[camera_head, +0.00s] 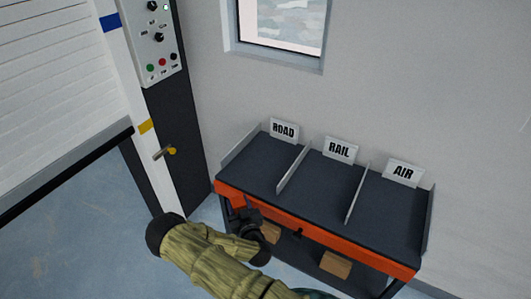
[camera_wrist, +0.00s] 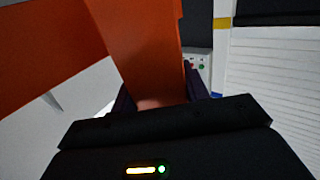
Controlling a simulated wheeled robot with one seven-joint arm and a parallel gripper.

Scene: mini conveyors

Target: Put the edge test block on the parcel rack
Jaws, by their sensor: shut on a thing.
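The edge test block looks like an orange block (camera_wrist: 138,45), upright between my gripper's fingers in the wrist view. In the head view it shows small (camera_head: 237,200) at the front left of the parcel rack (camera_head: 331,185). My gripper (camera_head: 240,208) is shut on it, just in front of the rack's orange front edge; it also shows in the wrist view (camera_wrist: 157,95). I cannot tell whether the block touches the rack. The rack has a dark top split by upright dividers into bays signed ROAD, RAIL and AIR. All three bays look empty.
Cardboard boxes (camera_head: 336,264) lie on the rack's lower shelf. A dark cabinet door with a handle (camera_head: 165,152) and a control panel (camera_head: 155,40) stand left of the rack. A white shutter (camera_head: 55,80) is further left. The wall is close behind the rack.

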